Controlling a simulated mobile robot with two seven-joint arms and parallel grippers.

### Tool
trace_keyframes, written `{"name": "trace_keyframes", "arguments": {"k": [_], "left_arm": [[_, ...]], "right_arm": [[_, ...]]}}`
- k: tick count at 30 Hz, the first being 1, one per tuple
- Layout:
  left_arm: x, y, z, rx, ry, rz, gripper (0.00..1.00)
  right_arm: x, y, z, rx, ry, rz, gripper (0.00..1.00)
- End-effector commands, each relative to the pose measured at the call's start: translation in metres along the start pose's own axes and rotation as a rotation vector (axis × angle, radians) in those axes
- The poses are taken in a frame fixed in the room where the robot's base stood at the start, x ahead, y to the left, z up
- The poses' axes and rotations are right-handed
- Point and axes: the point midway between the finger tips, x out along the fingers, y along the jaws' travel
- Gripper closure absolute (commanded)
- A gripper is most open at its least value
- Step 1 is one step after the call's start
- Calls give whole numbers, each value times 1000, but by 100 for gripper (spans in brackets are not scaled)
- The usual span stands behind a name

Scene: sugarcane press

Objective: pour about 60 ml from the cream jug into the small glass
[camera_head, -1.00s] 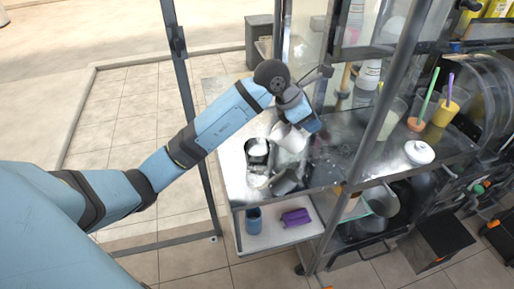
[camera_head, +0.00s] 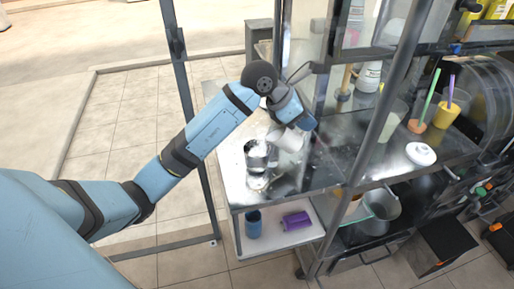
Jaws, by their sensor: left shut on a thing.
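The cream jug (camera_head: 289,140) is a white vessel at the end of my left arm, over the metal counter. My left gripper (camera_head: 291,126) is shut on it; the fingers are mostly hidden by the wrist and the jug. The jug looks tilted to the left, towards the small glass. I cannot make out a stream or the level in the glass. My right gripper is not in view.
The metal counter (camera_head: 236,190) has a post at its front left and a slanting frame post (camera_head: 377,130) to the right. A white lidded dish (camera_head: 421,154) and cups with straws stand further right. A blue cup (camera_head: 253,224) and purple object (camera_head: 296,221) are on the lower shelf.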

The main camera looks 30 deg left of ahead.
Motion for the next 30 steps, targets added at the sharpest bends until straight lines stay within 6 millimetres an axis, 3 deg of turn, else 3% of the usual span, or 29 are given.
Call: {"name": "trace_keyframes", "arguments": {"k": [30], "left_arm": [[-16, 0, 0, -1, -125, 1, 100]], "right_arm": [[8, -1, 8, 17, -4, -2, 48]]}}
